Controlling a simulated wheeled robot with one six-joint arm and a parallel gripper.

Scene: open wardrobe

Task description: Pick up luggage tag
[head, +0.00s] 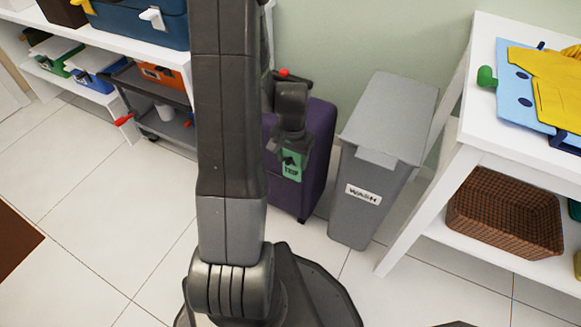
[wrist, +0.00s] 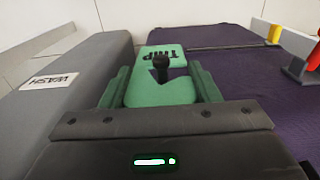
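The luggage tag (head: 292,166) is green and marked TRIP. In the head view it shows just below my gripper (head: 291,145), in front of the purple suitcase (head: 318,150). In the wrist view the tag (wrist: 160,92) lies between the two green fingers of my gripper (wrist: 160,80), with its lettering upside down at the far end. A dark knob stands in front of the tag there. The fingers stand apart on either side of the tag's near part, close to its edges. I cannot tell whether they press on it.
A grey bin (head: 384,150) labelled WASH stands just right of the suitcase. A white table (head: 497,152) with folded clothes is at the right, a brown basket (head: 505,212) below. A dark cart (head: 160,112) and white shelves stand at the left.

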